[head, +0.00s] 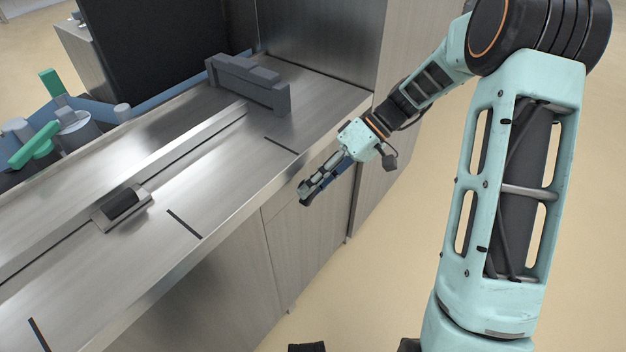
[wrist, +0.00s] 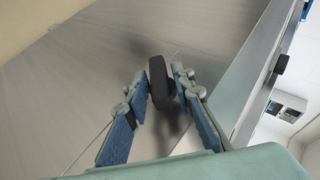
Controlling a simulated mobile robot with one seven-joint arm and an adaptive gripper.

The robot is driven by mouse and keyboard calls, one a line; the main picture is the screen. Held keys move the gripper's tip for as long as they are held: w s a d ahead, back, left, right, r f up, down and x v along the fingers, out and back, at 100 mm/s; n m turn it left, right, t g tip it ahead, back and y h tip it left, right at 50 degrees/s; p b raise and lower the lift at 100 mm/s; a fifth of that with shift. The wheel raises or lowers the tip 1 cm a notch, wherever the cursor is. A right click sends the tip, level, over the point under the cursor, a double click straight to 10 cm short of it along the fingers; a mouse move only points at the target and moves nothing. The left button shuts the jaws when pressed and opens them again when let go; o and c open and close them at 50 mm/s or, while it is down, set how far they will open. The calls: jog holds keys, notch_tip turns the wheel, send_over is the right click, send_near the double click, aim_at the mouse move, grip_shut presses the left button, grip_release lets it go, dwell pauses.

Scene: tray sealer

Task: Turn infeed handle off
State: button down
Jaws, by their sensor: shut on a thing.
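The infeed handle, as I take it, is a short black bar (wrist: 160,84) standing out from a brushed-metal panel (wrist: 80,75) in the wrist view. My gripper (wrist: 161,75) has its blue-grey fingers on either side of the bar and is shut on it. In the head view my gripper (head: 305,194) is at the front face of the steel cabinet (head: 230,265), just below the worktop edge. There the fingers hide most or all of the handle, so its angle cannot be told from that view.
The steel worktop (head: 185,165) carries a grey block (head: 248,82) at the back and a small black-topped metal piece (head: 121,205). Green-handled parts (head: 35,146) stand at the far left. A tall steel housing (head: 325,35) rises behind. Open floor (head: 390,260) lies right of the cabinet.

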jog(key=g+y, duration=0.1)
jog(key=m+g+y+p, duration=0.1)
jog(key=g+y, duration=0.1)
jog(key=shift+w+d+f, duration=0.1)
jog(key=shift+f, duration=0.2)
jog(key=shift+f+m+g+y+b, duration=0.15)
jog(key=shift+m+g+y+b, duration=0.3)
jog(key=shift+y, duration=0.45)
jog(key=shift+m+g+y, duration=0.35)
jog(key=shift+g+y, duration=0.4)
jog(key=shift+y, duration=0.05)
jog(key=shift+b, duration=0.3)
jog(key=c, duration=1.9)
grip_release()
jog(key=shift+v, duration=6)
